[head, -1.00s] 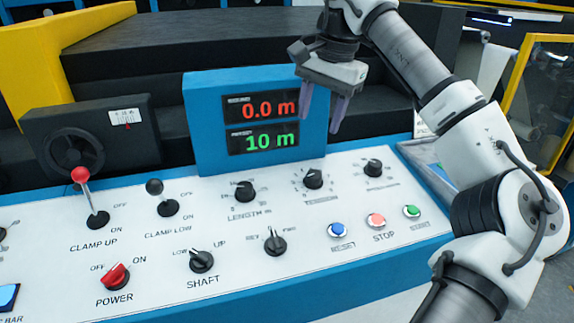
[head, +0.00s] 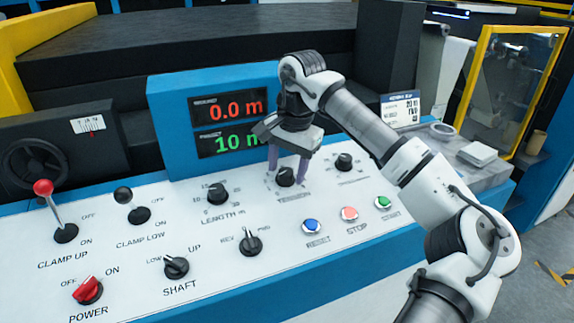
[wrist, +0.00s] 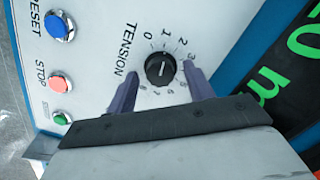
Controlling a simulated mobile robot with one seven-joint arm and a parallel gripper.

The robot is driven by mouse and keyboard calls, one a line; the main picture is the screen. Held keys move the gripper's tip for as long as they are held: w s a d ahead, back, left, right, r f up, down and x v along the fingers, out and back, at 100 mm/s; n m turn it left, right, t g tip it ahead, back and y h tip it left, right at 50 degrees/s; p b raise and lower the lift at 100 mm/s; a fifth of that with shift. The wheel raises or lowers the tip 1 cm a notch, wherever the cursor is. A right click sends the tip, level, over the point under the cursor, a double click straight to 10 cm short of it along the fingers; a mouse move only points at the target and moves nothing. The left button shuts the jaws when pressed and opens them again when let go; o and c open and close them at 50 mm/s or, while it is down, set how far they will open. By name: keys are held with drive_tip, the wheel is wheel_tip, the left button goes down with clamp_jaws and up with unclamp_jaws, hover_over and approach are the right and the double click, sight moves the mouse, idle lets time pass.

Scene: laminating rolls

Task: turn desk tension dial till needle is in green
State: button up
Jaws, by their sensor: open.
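The tension dial (head: 286,177) is a round black knob on the white sloping desk panel. In the wrist view the dial (wrist: 160,69) sits in a ring of numbers beside the word TENSION, with a pale pointer line on its face. My gripper (head: 287,172) is open, pointing down over the dial. In the wrist view my gripper's fingertips (wrist: 160,72) lie on either side of the knob, with gaps. A small white scale (head: 88,124) with a red mark is on the black handwheel box. It is too small to read, and no green zone is discernible.
The length dial (head: 217,194) is left of the tension dial, and another black knob (head: 344,162) is right. Blue reset (head: 312,227), pink stop (head: 349,214) and green start (head: 383,203) buttons are in front. The blue display housing (head: 166,135) stands behind.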

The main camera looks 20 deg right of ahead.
drive_tip(key=shift+f, duration=0.1)
drive_tip(key=c, duration=1)
drive_tip(key=m+b, duration=0.1)
drive_tip(key=m, duration=0.2)
drive_tip(key=shift+f+m, duration=0.1)
drive_tip(key=shift+m, duration=0.2)
drive_tip(key=m+b, duration=0.2)
drive_tip(key=m, duration=0.2)
drive_tip(key=shift+m+t, duration=0.3)
drive_tip(key=shift+t, duration=0.1)
drive_tip(key=m+b, duration=0.2)
drive_tip(key=m, duration=0.5)
drive_tip(key=shift+s+t+b, duration=0.15)
drive_tip(key=shift+t+b, duration=0.15)
drive_tip(key=shift+t, duration=0.1)
drive_tip(key=m+b, duration=0.2)
drive_tip(key=m, duration=0.4)
drive_tip(key=shift+m+h, duration=0.3)
